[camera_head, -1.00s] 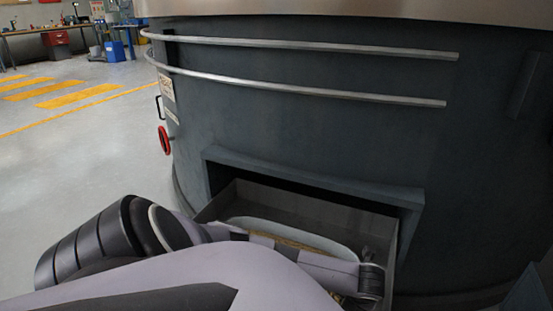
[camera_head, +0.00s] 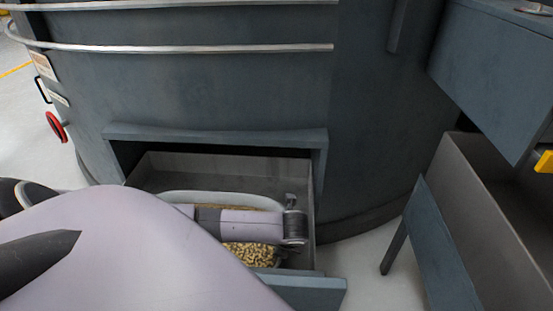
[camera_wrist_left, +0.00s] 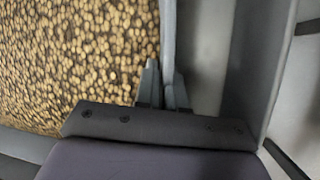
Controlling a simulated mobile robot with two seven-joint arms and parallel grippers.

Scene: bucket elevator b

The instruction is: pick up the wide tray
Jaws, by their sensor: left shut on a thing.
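The wide tray (camera_head: 215,199) is a light grey, rounded tray filled with tan pellets (camera_head: 255,256). It sits inside the open drawer (camera_head: 310,205) of the dark round machine, partly hidden behind my left arm. In the left wrist view the pellets fill the left side, and the tray's thin wall (camera_wrist_left: 168,35) runs up from between my fingers. My left gripper (camera_wrist_left: 163,85) is shut on this wall, one finger on the pellet side and one outside. I cannot tell whether the tray is lifted off the drawer floor. My right gripper is not in view.
The dark machine (camera_head: 200,90) rises behind the drawer, with metal rails (camera_head: 180,48) around it and a red handwheel (camera_head: 56,126) at left. A grey open bin (camera_head: 475,190) stands at right under a dark box-like part (camera_head: 490,70). Bare floor shows between.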

